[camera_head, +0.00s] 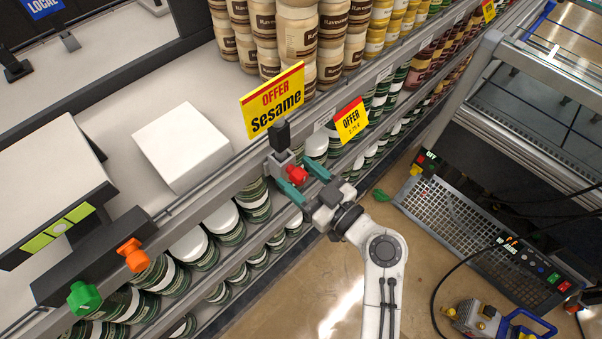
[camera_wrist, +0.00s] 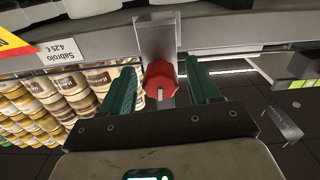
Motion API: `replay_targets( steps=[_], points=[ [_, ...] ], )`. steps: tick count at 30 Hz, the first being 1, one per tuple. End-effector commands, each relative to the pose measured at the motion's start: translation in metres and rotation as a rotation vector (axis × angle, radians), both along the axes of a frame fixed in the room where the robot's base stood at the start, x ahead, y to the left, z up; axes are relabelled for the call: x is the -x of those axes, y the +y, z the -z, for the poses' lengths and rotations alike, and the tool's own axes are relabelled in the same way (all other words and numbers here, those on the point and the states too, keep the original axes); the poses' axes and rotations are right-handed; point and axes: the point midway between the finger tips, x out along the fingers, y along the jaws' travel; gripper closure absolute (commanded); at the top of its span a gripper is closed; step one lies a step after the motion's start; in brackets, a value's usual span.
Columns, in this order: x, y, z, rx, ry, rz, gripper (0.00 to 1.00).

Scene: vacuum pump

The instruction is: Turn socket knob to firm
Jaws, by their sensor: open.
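A red faceted knob (camera_head: 297,174) sits on the front of a grey block with a black top (camera_head: 281,150) at the shelf edge. My gripper (camera_head: 303,180) has teal fingers that stand open on either side of the red knob. In the wrist view, the red knob (camera_wrist: 160,80) shows between the open fingers (camera_wrist: 163,88), with a visible gap on each side. A pale pin sticks out of the knob's face. An orange knob (camera_head: 134,254) and a green knob (camera_head: 84,298) sit on a black bar at the left. No "firm" marking is readable.
Yellow offer signs (camera_head: 272,101) (camera_head: 351,120) stand close to the gripper. Jars (camera_head: 254,203) fill the shelves below, and a white box (camera_head: 181,147) lies on the shelf. A perforated panel (camera_head: 455,219) and a yellow-blue device (camera_head: 490,320) are on the floor at right.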

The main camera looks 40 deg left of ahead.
Motion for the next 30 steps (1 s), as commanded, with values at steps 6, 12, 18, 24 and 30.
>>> replay_targets(
  steps=[6,12,18,24,30],
  points=[
    [0.0001,-0.0001,0.0003,0.0,0.0,0.0,0.42],
    [0.0001,-0.0003,0.0003,0.0,0.001,0.0,0.61],
    [0.0001,-0.0004,0.0003,0.0,0.001,0.0,0.8],
    [0.0001,-0.0005,0.0003,0.0,0.001,0.0,0.95],
    [0.0,-0.0006,0.0007,-0.002,0.022,0.0,0.95]
  ],
)
